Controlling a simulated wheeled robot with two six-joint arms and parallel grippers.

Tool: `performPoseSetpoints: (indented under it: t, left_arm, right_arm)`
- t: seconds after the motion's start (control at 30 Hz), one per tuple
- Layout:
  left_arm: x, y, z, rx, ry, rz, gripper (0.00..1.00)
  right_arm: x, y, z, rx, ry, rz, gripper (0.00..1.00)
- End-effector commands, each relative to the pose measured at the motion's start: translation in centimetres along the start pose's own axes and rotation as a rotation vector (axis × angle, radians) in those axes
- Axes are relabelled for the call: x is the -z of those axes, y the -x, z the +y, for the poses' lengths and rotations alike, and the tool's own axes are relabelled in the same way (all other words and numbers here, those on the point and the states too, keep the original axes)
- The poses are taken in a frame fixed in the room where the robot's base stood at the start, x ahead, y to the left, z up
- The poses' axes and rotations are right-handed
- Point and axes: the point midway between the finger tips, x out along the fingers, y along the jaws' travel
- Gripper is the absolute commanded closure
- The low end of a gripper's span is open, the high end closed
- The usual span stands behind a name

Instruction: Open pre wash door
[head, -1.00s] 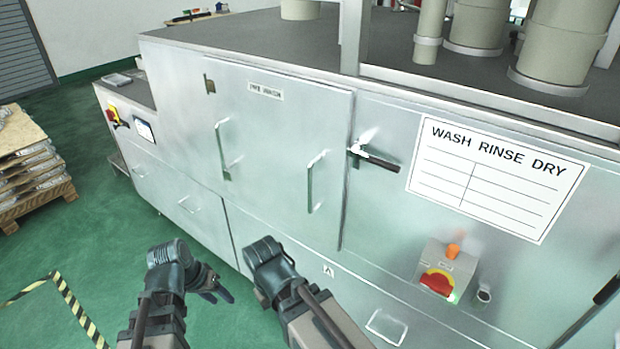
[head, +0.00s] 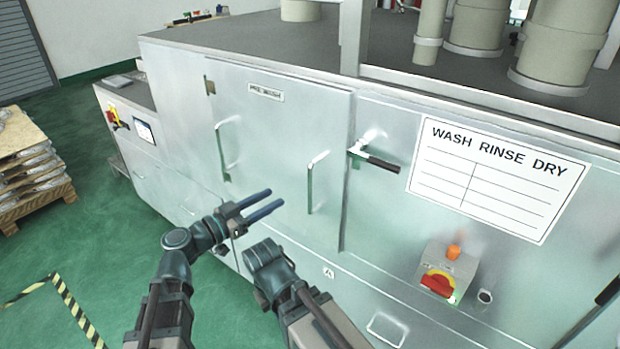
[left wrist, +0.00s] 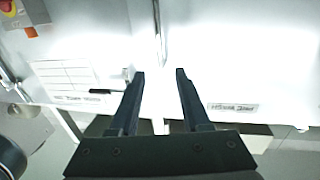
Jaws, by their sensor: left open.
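The pre wash door (head: 265,130) is a flat silver panel on the front of the washing machine, labelled PRE WASH, and it is closed. It carries a left vertical bar handle (head: 222,150) and a right vertical bar handle (head: 312,182). A latch with a black lever (head: 375,160) sits at its right edge. My left gripper (head: 276,198) is open and empty, in front of the door and left of the right handle, apart from it. In the left wrist view, a handle (left wrist: 160,35) lies beyond and between the open fingertips. My right arm is low at centre; its fingers are not visible.
A control box with a red switch (head: 438,283) sits on the machine front at lower right. A WASH RINSE DRY sign (head: 495,178) is right of the latch. A loaded pallet (head: 35,190) stands at far left. Green floor is free at lower left.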

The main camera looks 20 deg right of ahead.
Motion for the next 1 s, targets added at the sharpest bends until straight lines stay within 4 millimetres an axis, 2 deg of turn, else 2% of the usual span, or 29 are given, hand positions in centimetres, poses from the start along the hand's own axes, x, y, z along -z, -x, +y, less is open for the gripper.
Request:
performPoseSetpoints:
  t: [0.13,0.23,0.7,0.83,1.0]
  left_arm:
    - [0.0,-0.3,0.0,0.0,-0.001,0.001,0.53]
    - [0.0,-1.4,-0.1,-0.001,-0.001,0.001,0.53]
    - [0.0,-10.5,-0.1,-0.003,0.0,0.0,0.53]
    - [0.0,-12.2,-0.1,-0.003,0.0,0.0,0.53]
    - [0.0,-13.5,-0.1,-0.001,0.0,-0.001,0.53]
  right_arm:
    - [0.0,0.0,0.0,0.0,0.0,0.0,1.0]
    - [0.0,0.0,0.0,0.0,0.0,0.0,1.0]
    - [0.0,0.0,0.0,0.0,0.0,0.0,1.0]
    - [0.0,0.0,0.0,0.0,0.0,0.0,1.0]
    - [0.0,0.0,0.0,0.0,0.0,0.0,1.0]
